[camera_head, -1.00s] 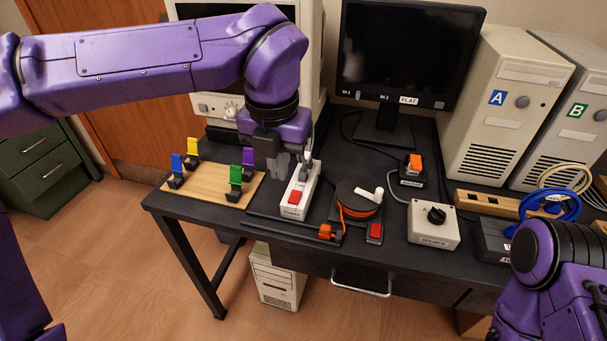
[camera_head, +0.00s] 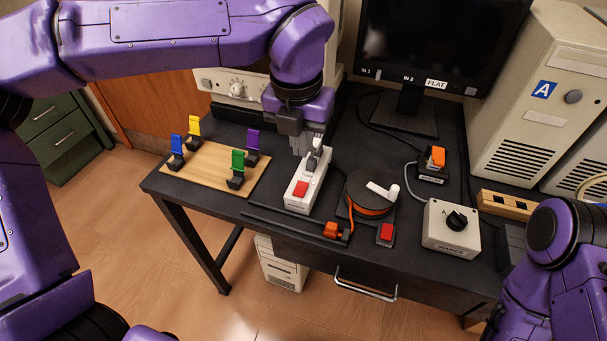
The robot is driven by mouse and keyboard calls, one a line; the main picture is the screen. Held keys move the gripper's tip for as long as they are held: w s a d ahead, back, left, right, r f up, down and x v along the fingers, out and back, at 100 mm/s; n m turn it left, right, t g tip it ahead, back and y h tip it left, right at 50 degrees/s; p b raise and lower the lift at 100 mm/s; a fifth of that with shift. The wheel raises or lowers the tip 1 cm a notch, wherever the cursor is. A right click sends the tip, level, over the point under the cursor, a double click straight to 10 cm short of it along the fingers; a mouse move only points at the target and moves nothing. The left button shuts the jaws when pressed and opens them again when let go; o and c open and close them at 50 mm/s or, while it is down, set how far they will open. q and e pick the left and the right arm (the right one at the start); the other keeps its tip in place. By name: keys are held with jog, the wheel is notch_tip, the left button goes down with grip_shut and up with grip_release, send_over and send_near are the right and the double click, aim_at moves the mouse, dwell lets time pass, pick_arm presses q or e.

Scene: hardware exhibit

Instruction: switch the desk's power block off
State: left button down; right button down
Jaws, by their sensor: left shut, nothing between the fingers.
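The power block (camera_head: 306,178) is a long white strip on the black desk, with a red rocker switch (camera_head: 301,189) at its near end and a grey plug at its far end. My left gripper (camera_head: 300,150) points down at the far end of the block, just left of the plug. Its fingers are shut and empty, apart from the red switch. I cannot tell whether they touch the block or plug. My right arm shows at the lower right, but its gripper is out of the picture.
A wooden board (camera_head: 215,170) with several coloured clips lies left of the block. An orange cable reel (camera_head: 368,200), a red button (camera_head: 386,232) and a source box (camera_head: 452,228) stand to the right. A monitor (camera_head: 440,40) stands behind.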

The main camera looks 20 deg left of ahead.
aim_at(304, 185)
pick_arm(q)
jog(key=f, duration=0.6)
jog(key=w+f, duration=0.1)
jog(key=f, duration=0.3)
pick_arm(e)
jog(key=shift+f, duration=0.15)
